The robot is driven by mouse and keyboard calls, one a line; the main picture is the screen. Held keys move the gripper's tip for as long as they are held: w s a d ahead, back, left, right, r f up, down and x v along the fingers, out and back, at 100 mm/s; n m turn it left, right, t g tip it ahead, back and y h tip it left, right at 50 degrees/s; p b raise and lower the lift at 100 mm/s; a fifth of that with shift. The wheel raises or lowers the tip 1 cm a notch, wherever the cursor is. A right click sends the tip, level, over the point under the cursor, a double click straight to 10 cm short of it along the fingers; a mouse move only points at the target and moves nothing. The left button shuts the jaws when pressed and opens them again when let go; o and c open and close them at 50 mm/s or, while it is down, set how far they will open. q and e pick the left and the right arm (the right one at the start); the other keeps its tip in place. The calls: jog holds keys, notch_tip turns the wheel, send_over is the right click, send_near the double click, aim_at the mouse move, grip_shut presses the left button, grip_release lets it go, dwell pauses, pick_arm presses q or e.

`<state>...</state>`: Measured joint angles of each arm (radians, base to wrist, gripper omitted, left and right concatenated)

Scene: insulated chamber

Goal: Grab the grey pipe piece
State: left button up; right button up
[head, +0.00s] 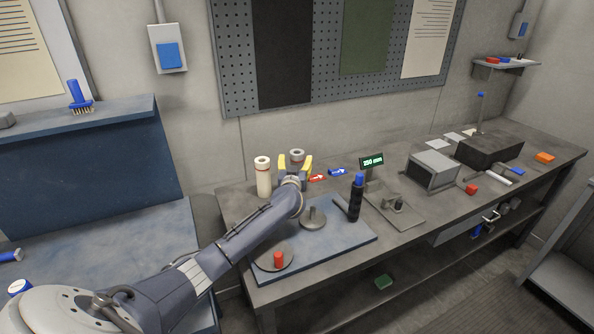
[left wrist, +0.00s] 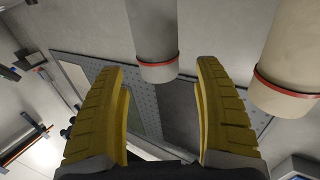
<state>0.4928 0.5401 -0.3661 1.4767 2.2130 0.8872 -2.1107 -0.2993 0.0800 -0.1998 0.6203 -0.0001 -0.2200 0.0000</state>
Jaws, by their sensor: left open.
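The grey pipe piece (head: 297,154) stands upright near the back left of the workbench, and its top shows between the yellow fingers of my left gripper (head: 295,163). In the left wrist view the pipe piece (left wrist: 153,35) has a red ring near one end. It appears between and just beyond the fingertips (left wrist: 160,72), with gaps to both fingers. My left gripper is open, and no contact is visible. The lower part of the pipe piece is hidden behind the gripper in the head view. My right gripper is not in view.
A cream pipe (head: 263,180) stands close by on the left; it also shows in the left wrist view (left wrist: 290,50). A blue mat (head: 345,238) holds round fixtures and a black, blue-topped tool (head: 356,200). Red (head: 317,178) and blue (head: 338,172) pieces lie to the right.

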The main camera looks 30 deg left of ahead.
pick_arm(q)
jog(key=shift+x, duration=2.25)
jog(key=shift+d, duration=0.1)
jog(key=shift+c, duration=0.4)
grip_shut()
